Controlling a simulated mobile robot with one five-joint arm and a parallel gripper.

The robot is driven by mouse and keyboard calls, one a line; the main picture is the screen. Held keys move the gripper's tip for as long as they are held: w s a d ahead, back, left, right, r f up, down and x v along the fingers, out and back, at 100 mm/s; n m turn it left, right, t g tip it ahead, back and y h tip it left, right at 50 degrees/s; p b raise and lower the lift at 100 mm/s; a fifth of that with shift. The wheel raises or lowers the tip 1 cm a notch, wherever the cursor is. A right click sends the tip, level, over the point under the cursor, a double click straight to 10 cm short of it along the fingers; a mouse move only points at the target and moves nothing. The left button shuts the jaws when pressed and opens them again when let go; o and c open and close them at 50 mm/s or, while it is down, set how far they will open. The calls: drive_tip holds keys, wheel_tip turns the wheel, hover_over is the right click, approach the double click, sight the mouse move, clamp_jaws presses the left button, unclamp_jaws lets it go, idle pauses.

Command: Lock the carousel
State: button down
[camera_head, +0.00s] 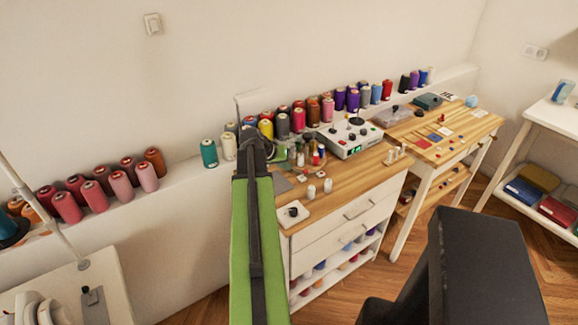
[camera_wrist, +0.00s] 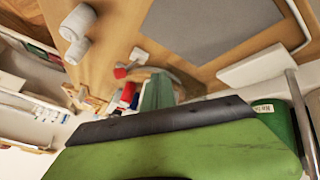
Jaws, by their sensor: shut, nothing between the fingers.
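A cluster of small coloured spools and bottles (camera_head: 317,157) stands on the wooden top of the white dresser; it may be the carousel, but its base and any lock are too small or hidden to make out. Red, white and green pieces (camera_wrist: 128,92) that may belong to it show in the wrist view. My gripper (camera_head: 256,150) is at the far end of my green arm, just left of this cluster, over the left part of the dresser top. It is shut and empty. Its fingertips are hard to make out, and the arm hides part of the dresser.
A white control box (camera_head: 350,140) with knobs stands right of the cluster. A small white plate with a black knob (camera_head: 293,213) and two white spools (camera_head: 328,185) are near the front edge. A grey mat (camera_wrist: 210,28) lies on the wood. Thread cones (camera_head: 283,125) line the ledge behind.

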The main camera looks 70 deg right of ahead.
drive_tip(key=shift+s+d+f, duration=0.25)
drive_tip(key=shift+s+d, duration=0.55)
drive_tip(key=shift+s, duration=0.05)
drive_tip(key=shift+w+d+f+b, duration=0.2)
drive_tip(key=shift+w+d+b, duration=0.05)
drive_tip(key=shift+w+b, duration=0.15)
drive_tip(key=shift+w+r, duration=0.1)
drive_tip(key=shift+w, duration=0.05)
drive_tip(key=shift+w+a+r, duration=0.1)
drive_tip(key=shift+w, duration=0.15)
drive_tip(key=w+a+r+p, duration=0.2)
drive_tip(key=w, duration=0.1)
drive_tip(key=shift+a, duration=0.3)
drive_tip(key=s+a+r+p, duration=0.1)
drive_tip(key=a+r+p, duration=0.2)
drive_tip(key=a, duration=0.4)
drive_tip(key=shift+s+a+r+p, duration=0.25)
drive_tip(key=shift+s+r+p, duration=0.15)
drive_tip(key=shift+p, duration=0.25)
